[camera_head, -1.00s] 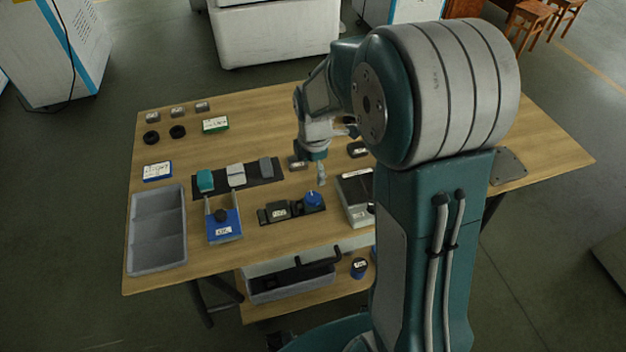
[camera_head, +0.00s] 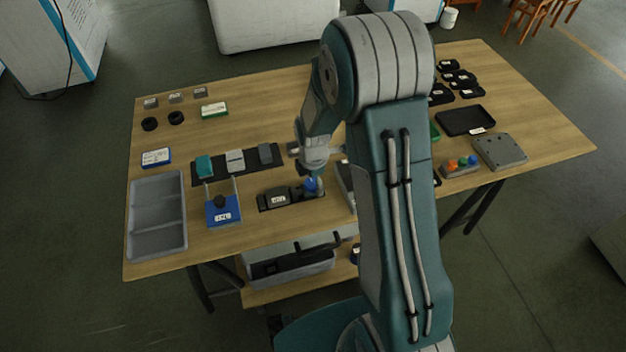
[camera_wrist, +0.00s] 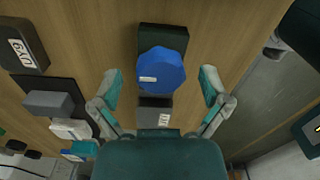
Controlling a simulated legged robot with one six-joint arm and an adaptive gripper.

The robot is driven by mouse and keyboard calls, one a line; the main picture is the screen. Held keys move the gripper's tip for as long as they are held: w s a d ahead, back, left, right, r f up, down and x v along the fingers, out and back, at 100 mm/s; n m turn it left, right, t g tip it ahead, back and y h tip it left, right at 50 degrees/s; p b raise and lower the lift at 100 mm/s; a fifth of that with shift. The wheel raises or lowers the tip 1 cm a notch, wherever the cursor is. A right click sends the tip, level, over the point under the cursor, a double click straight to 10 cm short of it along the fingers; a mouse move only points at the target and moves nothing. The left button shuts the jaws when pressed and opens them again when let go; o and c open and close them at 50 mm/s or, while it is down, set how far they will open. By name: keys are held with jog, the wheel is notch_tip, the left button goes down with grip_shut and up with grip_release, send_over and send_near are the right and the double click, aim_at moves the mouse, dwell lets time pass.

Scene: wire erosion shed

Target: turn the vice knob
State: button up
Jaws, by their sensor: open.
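The vice (camera_head: 275,200) is a dark unit with a labelled grey block, lying on the wooden table. Its blue knob (camera_head: 311,185) sits at the right end, partly hidden under my gripper (camera_head: 308,176). In the wrist view the blue knob (camera_wrist: 161,71) is a faceted disc with a small white mark, on a dark base. My gripper (camera_wrist: 159,90) is open there, with one teal-padded finger on each side of the knob. Clear gaps show between the fingers and the knob.
A blue labelled fixture (camera_head: 222,210) and a grey divided tray (camera_head: 157,225) stand to the left. A dark strip with blocks (camera_head: 220,163) lies behind. Black parts and a black tray (camera_head: 466,121) are at the right. Bare wood (camera_head: 260,110) is free at the back.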

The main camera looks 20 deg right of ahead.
jog(key=shift+a, duration=0.2)
jog(key=c, duration=1.1)
jog(key=shift+c, duration=0.2)
